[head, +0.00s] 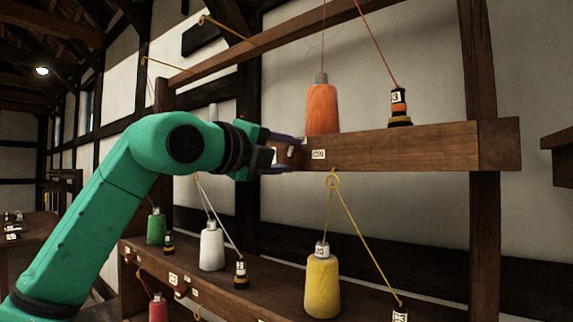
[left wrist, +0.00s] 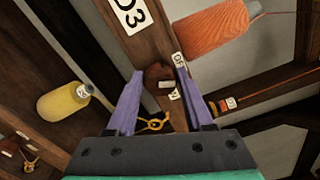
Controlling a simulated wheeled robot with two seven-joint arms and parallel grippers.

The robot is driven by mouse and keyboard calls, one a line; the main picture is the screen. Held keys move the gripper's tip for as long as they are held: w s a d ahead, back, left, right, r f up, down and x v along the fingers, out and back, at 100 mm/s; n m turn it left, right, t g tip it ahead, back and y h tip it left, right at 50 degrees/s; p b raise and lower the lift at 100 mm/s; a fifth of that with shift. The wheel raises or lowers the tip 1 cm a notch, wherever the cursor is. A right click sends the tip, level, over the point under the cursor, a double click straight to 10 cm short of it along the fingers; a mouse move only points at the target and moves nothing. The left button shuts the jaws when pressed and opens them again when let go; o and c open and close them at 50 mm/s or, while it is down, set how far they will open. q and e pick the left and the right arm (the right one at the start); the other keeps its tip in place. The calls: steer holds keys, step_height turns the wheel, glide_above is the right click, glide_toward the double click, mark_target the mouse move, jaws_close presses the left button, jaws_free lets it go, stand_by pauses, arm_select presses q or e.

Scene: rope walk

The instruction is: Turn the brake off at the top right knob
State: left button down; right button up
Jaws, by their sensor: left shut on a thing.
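A round brown knob (head: 290,155) sits on the front of the upper wooden beam (head: 400,147). My left gripper (head: 283,155), with purple fingers, is shut on the knob. In the left wrist view the knob (left wrist: 157,74) lies between the two fingertips (left wrist: 158,72). A small white label (head: 318,154) is on the beam just right of the knob; it seems to read ON. In the left wrist view small white labels (left wrist: 175,95) show near the knob, too small and turned to read surely. The knob's pointing direction cannot be told. My right gripper is not in view.
An orange spool (head: 322,108) and a dark bobbin marked 3 (head: 398,105) stand on the upper beam. Below stand green (head: 156,228), white (head: 212,248) and yellow (head: 322,285) spools. A yellow ring guide (head: 333,181) and threads hang under the beam, near my left gripper.

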arm_select(q)
steer(key=n+b, duration=0.1)
steer(key=n, duration=0.3)
steer(key=shift+b, duration=0.35)
stand_by(0.3)
steer(key=shift+c, duration=1.7)
jaws_free()
steer(key=shift+a, duration=0.1)
